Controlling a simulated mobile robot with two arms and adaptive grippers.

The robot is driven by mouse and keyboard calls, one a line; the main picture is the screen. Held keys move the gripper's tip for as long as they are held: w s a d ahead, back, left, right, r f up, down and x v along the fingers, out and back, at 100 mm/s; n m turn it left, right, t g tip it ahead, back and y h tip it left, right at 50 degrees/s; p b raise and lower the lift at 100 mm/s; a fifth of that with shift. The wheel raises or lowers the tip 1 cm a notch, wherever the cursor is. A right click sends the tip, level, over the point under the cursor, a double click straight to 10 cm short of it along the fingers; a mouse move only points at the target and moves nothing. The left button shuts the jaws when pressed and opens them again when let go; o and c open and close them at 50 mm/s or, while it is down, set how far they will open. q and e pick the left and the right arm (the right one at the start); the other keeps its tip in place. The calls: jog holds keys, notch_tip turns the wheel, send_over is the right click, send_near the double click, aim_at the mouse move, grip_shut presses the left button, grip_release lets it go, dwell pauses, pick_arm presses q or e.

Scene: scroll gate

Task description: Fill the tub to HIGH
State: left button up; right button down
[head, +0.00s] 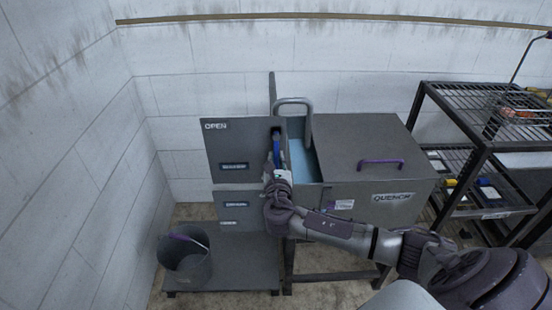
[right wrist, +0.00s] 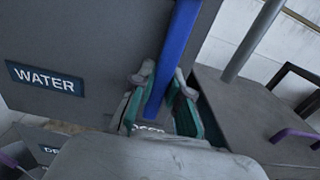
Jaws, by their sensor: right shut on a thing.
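The grey tub (head: 390,207) is marked QUENCH. Pale blue water (head: 303,165) shows through the gap left of its grey lid (head: 365,145). A bent grey spout (head: 292,101) arches over this gap. Left of the tub stands a grey panel (head: 225,146) marked OPEN at its top, with a WATER label (right wrist: 45,78). A blue lever (head: 276,143) points up on the panel's right side; it also fills the middle of the right wrist view (right wrist: 176,50). My right gripper (head: 278,168) is shut on the lever. The tub's level marks are not readable. My left gripper is not in view.
A grey bucket (head: 186,258) stands on a low platform (head: 240,268) at the lower left. A second labelled panel (head: 233,207) sits below the water panel. A black wire rack (head: 478,150) with tools stands at the right. The lid has a purple handle (head: 381,162).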

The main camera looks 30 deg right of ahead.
jog(key=shift+a, duration=0.15)
jog(key=w+a+r+m+b, duration=0.2)
jog(key=a+m, duration=0.3)
jog(key=m, duration=0.6)
jog(key=shift+w+a+r+b, duration=0.25)
jog(key=shift+w+r+b, duration=0.1)
jog(key=shift+w+r, duration=0.45)
jog(key=c, duration=1.1)
grip_release()
jog(key=shift+s, duration=0.1)
jog(key=v, duration=1.2)
